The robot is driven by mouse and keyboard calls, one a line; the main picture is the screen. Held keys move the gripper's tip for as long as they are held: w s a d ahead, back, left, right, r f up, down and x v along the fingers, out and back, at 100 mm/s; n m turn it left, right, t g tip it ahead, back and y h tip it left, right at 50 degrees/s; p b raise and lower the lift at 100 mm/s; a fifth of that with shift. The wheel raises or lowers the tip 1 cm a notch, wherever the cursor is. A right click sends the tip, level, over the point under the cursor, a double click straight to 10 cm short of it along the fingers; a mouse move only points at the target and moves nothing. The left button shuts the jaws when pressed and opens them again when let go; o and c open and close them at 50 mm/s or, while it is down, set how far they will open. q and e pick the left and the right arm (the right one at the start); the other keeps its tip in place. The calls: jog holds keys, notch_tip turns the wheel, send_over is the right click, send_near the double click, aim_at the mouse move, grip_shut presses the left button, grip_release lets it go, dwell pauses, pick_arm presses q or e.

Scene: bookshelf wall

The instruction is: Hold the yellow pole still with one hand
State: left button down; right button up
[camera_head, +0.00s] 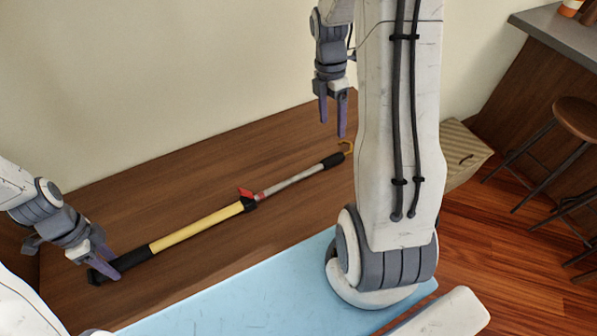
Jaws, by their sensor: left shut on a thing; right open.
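The yellow pole (198,230) lies slantwise on the brown wooden surface. It has a black grip at its lower left end, a red clip and black collar past the yellow part, then a grey shaft with a black tip and a small yellow hook. My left gripper (108,267) is shut on the black grip near the pole's lower left end. My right gripper (332,122) is open and empty, raised above the surface near the hook end. My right arm stands just right of the hook end.
The brown wooden surface (200,150) is clear around the pole. A light blue board or mat (260,290) runs along its front. At right are a woven box (462,150), a wooden stool (578,118) and a dark counter (560,35). A plain wall stands behind.

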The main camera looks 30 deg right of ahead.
pick_arm(q)
jog(key=shift+c, duration=1.8)
grip_release()
jog(key=shift+r, duration=0.1)
